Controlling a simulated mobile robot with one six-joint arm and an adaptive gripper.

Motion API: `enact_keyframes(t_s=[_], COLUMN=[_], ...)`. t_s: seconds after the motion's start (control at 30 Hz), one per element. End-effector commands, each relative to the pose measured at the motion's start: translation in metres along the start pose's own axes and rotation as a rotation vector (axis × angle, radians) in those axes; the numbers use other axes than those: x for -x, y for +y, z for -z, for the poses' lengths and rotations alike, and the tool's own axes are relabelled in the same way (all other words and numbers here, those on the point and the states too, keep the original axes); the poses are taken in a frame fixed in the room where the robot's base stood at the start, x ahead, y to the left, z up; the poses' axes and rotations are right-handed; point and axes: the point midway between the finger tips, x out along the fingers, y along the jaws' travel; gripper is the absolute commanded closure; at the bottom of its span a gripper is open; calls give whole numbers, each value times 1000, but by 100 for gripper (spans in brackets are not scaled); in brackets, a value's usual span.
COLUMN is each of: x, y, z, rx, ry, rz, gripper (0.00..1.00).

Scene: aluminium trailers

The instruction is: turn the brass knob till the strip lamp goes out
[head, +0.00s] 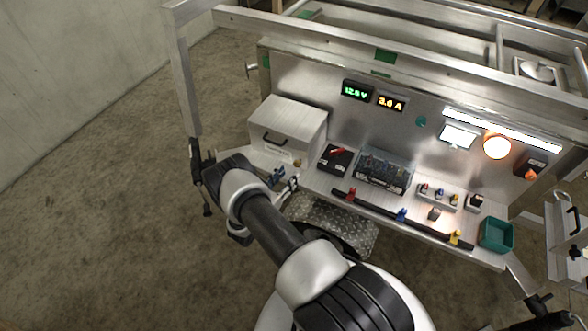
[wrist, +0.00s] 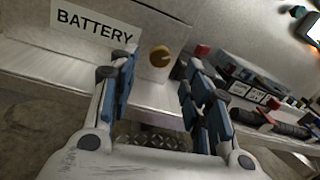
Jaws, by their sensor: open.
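The brass knob (wrist: 160,56) is on the front of a metal box, right of a BATTERY label (wrist: 95,22). It also shows small in the head view (head: 297,162), at the box's lower right. Its face has a notch or dark mark. The strip lamp (head: 503,130) is lit white along the upper right of the panel. My gripper (wrist: 158,80) is open, its blue-padded fingers apart, with the knob beyond the gap between the tips. It seems not to touch the knob. In the head view my gripper (head: 284,184) is just below and left of the knob.
The metal box (head: 290,118) stands at the bench's left end. A dark block with a red part (head: 336,158) and a clear-covered unit (head: 383,168) stand to its right. A black cable (head: 375,207) with coloured clips runs along the front. A green bin (head: 496,234) is at right.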

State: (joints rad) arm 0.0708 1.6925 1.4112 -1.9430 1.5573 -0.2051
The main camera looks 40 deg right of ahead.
Motion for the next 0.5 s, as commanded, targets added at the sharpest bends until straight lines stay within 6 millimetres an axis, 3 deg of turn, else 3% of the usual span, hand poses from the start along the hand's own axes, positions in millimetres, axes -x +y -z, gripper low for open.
enact_keyframes(t_s=[0.2,0.5], x=[-37,-52], y=[0,0], z=[1,0], rx=[-3,0], ry=[0,0], rz=[2,0], gripper=[56,56])
